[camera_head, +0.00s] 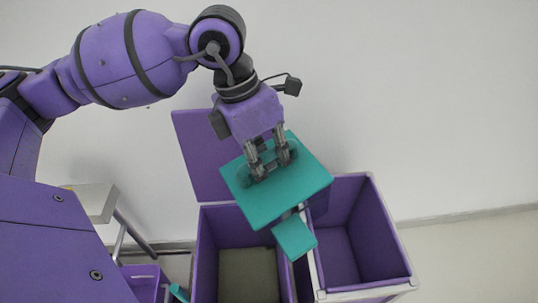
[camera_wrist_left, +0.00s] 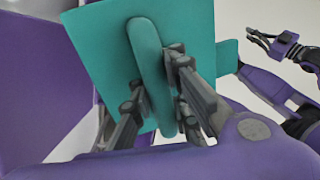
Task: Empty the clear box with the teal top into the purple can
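The teal top (camera_head: 262,200) of the box is a square panel with a raised rounded handle (camera_wrist_left: 150,65) and a smaller teal flap (camera_head: 295,237) at its lower edge. My left gripper (camera_head: 270,166) has its fingers on both sides of the handle and is shut on it. It holds the top tilted above the can; the clear body under it is mostly hidden. The purple can (camera_head: 372,290) has two open compartments, and its raised purple lid (camera_head: 200,150) stands behind the left one. My right gripper (camera_wrist_left: 262,40) shows small in the left wrist view, fingers apart and empty.
A grey-brown surface (camera_head: 249,275) shows inside the left compartment. The right compartment looks empty. A pale table or stand (camera_head: 88,200) and a small purple bin (camera_head: 145,280) are at the lower left. The white wall is behind; floor is clear at right.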

